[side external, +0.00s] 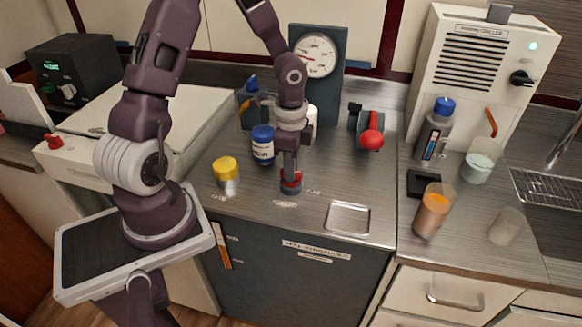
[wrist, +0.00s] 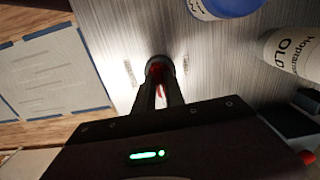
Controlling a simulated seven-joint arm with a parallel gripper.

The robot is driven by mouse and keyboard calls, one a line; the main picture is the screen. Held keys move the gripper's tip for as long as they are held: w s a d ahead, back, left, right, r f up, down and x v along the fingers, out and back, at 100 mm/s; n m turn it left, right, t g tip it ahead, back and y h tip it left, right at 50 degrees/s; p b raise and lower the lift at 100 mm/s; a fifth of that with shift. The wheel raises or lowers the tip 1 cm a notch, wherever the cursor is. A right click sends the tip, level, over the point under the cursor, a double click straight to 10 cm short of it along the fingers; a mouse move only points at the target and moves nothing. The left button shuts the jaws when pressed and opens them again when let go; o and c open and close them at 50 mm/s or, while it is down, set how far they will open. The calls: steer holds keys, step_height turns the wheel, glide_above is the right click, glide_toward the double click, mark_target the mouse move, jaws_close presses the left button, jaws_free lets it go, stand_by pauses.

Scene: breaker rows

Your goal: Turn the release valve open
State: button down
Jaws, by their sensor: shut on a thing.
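A small red-topped round knob on a dark base, which looks like the release valve (side external: 291,187), stands on the steel counter in the side view. My gripper (side external: 290,175) points straight down over it, with its fingers shut on the red part. In the wrist view the fingers (wrist: 158,82) close around the valve (wrist: 155,67), whose red shows between them and whose dark round rim shows beyond. The fingers hide much of the knob, so its turned position cannot be told. A pressure gauge (side external: 317,55) stands on a dark panel behind; its reading is too small to tell.
A shallow metal tray (side external: 348,218) lies at front right. Cups and a bottle stand further right.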

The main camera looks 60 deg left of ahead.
steer(key=shift+m, duration=0.3)
stand_by(0.4)
steer(key=c, duration=1.4)
jaws_free()
step_height(320, 180, up, 7)
steer(key=shift+r, duration=0.1)
steer(key=shift+r, duration=0.1)
steer(key=s+d+r+n+t, duration=0.5)
steer(key=s+d+r+n, duration=0.4)
steer(key=s+r, duration=0.6)
steer(key=shift+d+r+t, duration=0.3)
steer(key=shift+d+r, duration=0.05)
steer(key=shift+d, duration=0.5)
